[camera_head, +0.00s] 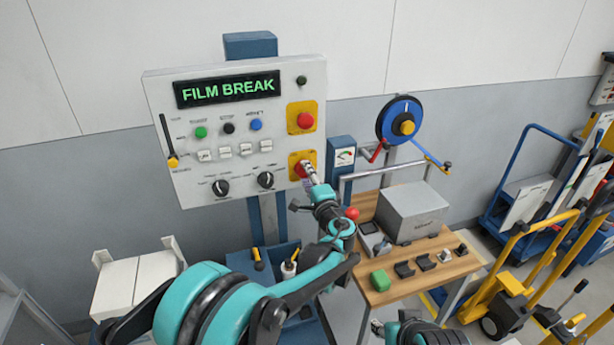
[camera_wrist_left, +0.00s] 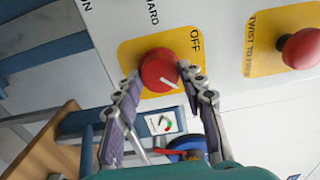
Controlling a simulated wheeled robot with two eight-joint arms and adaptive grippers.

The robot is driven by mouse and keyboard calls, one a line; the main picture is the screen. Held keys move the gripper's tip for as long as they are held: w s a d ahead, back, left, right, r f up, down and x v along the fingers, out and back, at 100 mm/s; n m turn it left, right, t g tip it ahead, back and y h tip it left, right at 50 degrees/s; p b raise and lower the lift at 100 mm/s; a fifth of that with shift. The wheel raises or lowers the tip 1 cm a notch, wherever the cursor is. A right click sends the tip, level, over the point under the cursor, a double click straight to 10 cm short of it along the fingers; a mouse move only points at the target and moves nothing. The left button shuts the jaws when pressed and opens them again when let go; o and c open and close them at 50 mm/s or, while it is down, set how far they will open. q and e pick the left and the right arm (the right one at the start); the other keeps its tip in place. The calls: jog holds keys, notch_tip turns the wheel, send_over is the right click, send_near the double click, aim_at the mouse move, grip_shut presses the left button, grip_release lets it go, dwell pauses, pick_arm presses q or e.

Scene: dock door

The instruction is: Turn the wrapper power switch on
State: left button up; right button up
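The wrapper power switch is a red rotary knob (camera_wrist_left: 158,70) on a yellow plate marked OFF. A white mark shows on the knob's lower edge, away from the OFF lettering. In the head view the switch (camera_head: 299,170) is the lower red one on the white control panel (camera_head: 238,145), partly hidden by my left gripper (camera_head: 311,175).
Above the switch is a red button (camera_head: 305,121) on a yellow plate, right of the knob in the wrist view (camera_wrist_left: 302,48). The display (camera_head: 228,89) reads FILM BREAK. A wooden table (camera_head: 440,268) with a grey box (camera_head: 412,212) stands right of the panel, before a blue reel (camera_head: 385,121).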

pick_arm(q)
jog(key=o, duration=0.3)
jog(key=v, duration=1.2)
